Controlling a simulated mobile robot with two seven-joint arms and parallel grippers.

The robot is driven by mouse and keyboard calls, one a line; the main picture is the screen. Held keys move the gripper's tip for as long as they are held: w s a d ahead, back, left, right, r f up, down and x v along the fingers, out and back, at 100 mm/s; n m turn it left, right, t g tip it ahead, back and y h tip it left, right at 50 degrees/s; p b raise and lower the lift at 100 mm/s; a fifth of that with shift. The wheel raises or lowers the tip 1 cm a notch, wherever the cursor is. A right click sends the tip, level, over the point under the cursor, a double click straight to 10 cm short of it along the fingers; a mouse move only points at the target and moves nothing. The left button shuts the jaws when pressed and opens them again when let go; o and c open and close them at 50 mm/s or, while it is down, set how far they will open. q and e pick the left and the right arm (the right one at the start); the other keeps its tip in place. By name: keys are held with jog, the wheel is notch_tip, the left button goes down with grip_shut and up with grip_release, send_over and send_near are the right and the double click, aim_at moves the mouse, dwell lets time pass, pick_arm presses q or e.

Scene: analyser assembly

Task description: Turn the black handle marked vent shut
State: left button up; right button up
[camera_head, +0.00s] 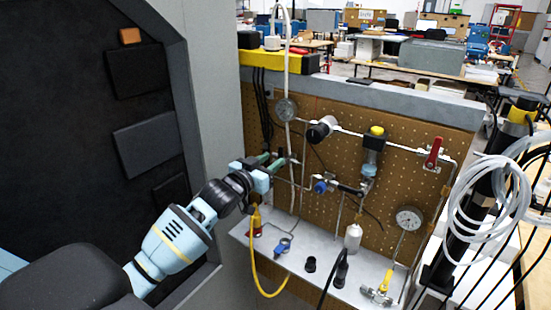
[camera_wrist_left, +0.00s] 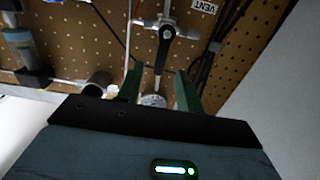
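The black handle (camera_wrist_left: 165,45) sits on a metal valve fitting on the pegboard, below a small white VENT label (camera_wrist_left: 204,6) in the left wrist view. It hangs roughly downward in that picture, toward my gripper. My left gripper (camera_wrist_left: 159,90) is open, its two green fingers apart with the handle's line running between them. I cannot tell whether either finger touches it. In the head view my left gripper (camera_head: 271,163) reaches the left part of the pegboard and largely hides the handle. My right gripper is not in view.
The pegboard (camera_head: 400,185) carries pipes, a red handle (camera_head: 433,152), a blue knob (camera_head: 320,187) and an upper gauge (camera_head: 286,110). The grey shelf (camera_head: 325,278) below holds a blue valve (camera_head: 283,245) and a yellow hose (camera_head: 258,275). A grey wall stands left of the pegboard.

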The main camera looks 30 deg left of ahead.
pick_arm(q)
jog(key=shift+s+a, duration=0.15)
jog(key=shift+s, duration=2.1)
